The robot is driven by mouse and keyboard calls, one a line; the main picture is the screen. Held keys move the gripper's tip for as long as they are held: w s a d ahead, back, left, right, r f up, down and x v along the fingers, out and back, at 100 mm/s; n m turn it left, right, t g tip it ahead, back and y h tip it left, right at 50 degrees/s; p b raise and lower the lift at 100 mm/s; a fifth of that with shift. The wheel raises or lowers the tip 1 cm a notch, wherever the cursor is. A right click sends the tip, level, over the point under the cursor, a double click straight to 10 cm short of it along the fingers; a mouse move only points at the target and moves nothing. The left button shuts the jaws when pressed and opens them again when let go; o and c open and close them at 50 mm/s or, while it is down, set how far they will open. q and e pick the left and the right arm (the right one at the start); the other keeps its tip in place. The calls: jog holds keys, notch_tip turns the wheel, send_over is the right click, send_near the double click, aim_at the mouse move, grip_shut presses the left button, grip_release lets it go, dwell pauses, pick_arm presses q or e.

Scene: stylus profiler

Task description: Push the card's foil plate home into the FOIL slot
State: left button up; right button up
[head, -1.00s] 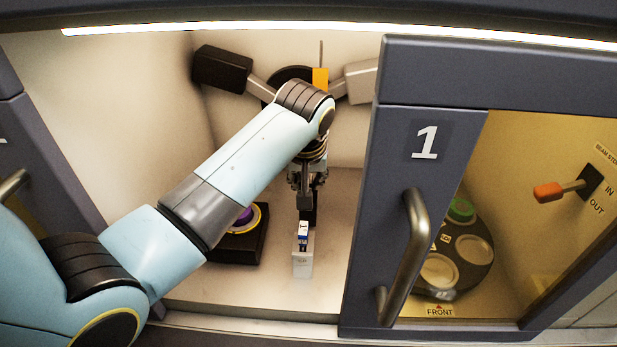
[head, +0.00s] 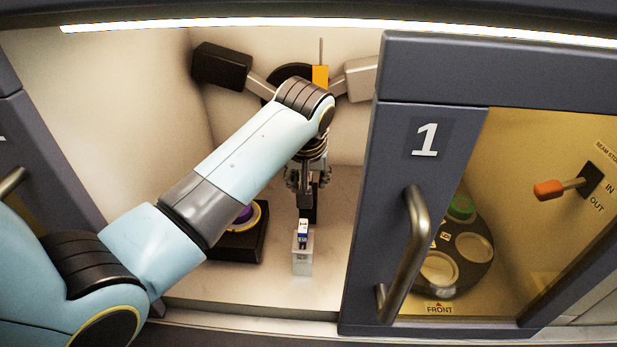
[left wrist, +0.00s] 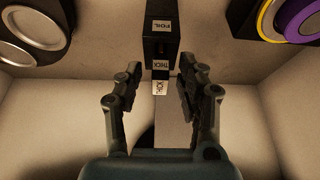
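My left gripper (head: 305,196) is inside the open bay, pointing down behind a small block (head: 302,263). On that block is a small white-and-dark labelled piece (head: 303,230); whether this is the card is too small to tell. In the left wrist view a dark block (left wrist: 160,30) carries a FOIL label and a THICK label (left wrist: 162,65). A white printed tag (left wrist: 159,88) lies nearer my gripper (left wrist: 159,80). The two fingers stand apart on either side, with gaps to the tag. The foil plate and slot opening are not clearly distinguishable. My right gripper is not in view.
Bare floor surrounds the block's front.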

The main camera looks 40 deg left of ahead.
pick_arm(q)
jog(key=shift+r, duration=0.1)
notch_tip(320, 180, up, 2)
jog(key=p, duration=0.3)
jog(key=shift+r, duration=2.4)
